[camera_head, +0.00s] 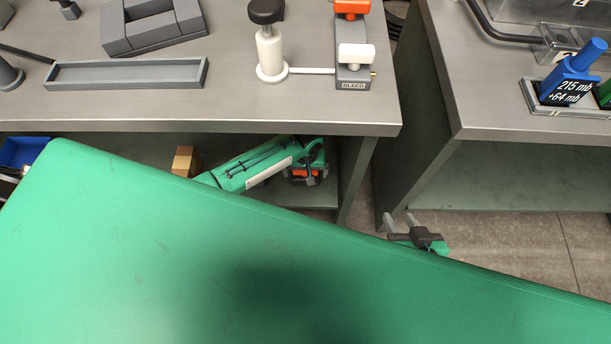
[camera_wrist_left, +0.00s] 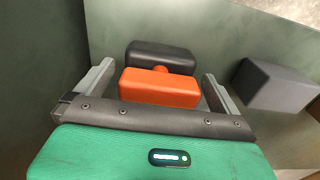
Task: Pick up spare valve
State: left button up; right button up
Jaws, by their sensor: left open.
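The spare valve seems to be the piece with an orange block (camera_wrist_left: 160,88) and a black block behind it, in the left wrist view. It lies between the two fingers of my left gripper (camera_wrist_left: 158,70), which is open, with gaps visible at the sides. In the head view, orange (camera_head: 303,173) shows small on the lower shelf, partly hidden, beside my left gripper (camera_head: 315,172) under the tabletop. My right gripper (camera_head: 400,217) is open and appears empty, low in the gap between the two benches.
The left bench top (camera_head: 200,110) overhangs the shelf. On it stand a white-bodied post (camera_head: 270,55), the bleed valve (camera_head: 353,50) and a grey tray (camera_head: 125,74). A brown block (camera_head: 186,160) and a blue bin (camera_head: 22,152) sit below. A dark grey block (camera_wrist_left: 275,85) is right of the left gripper.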

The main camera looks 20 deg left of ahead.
pick_arm(q)
jog(key=shift+c, duration=0.2)
jog(key=c, duration=1)
